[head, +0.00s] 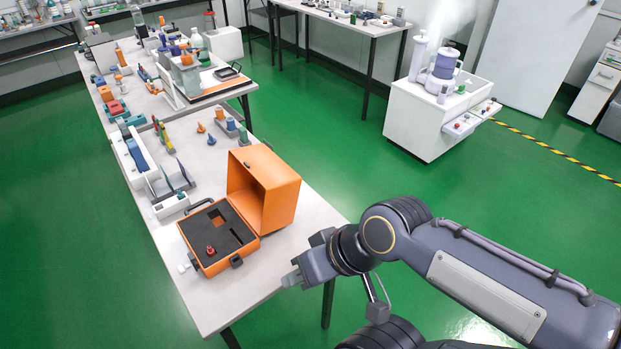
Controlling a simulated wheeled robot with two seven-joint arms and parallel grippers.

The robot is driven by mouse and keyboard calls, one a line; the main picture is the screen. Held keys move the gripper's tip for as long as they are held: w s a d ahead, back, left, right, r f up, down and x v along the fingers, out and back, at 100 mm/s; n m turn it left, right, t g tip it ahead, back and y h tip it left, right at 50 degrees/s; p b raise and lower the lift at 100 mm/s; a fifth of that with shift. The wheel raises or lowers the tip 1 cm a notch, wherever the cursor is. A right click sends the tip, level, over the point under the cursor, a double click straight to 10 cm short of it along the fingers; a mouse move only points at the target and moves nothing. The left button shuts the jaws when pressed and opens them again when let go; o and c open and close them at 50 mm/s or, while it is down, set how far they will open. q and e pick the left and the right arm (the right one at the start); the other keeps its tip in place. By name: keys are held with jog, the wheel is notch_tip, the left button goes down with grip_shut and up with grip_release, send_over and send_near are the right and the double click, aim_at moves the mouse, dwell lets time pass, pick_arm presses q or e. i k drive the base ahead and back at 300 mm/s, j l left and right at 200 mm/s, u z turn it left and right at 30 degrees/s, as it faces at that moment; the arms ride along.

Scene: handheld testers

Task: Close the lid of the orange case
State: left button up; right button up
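The orange case (216,268) lies open near the front right end of the long white table. Its lid (282,205) stands up from the far right side of the base, its hollow side facing the base. The base holds dark foam with a square cutout and a small red-topped object (210,250). My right gripper (291,279) is low at the table's right edge, to the right of the base and apart from the case. Its finger gap is not clear, and I see nothing held in it. My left gripper is out of view.
A black handle-like item (199,206) and a white rack (171,207) lie just left of the case. Several testers and coloured parts fill the table farther back. Green floor is open to the right, before a white cabinet (420,125).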

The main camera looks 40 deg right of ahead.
aim_at(267, 185)
jog(key=l+u, duration=0.15)
jog(key=l, duration=0.3)
jog(key=k+l+u, duration=0.1)
jog(key=l, duration=0.35)
jog(key=k+l+u, duration=0.15)
jog(key=l, duration=0.25)
jog(key=k+l+u, duration=0.15)
jog(key=l, duration=0.3)
jog(key=k+l+u, duration=0.15)
jog(key=l, duration=0.25)
jog(key=k+l+u, duration=0.1)
jog(key=l, duration=0.3)
jog(key=l+u, duration=0.15)
jog(key=l, duration=0.7)
jog(key=i+u, duration=0.15)
jog(key=i, duration=0.3)
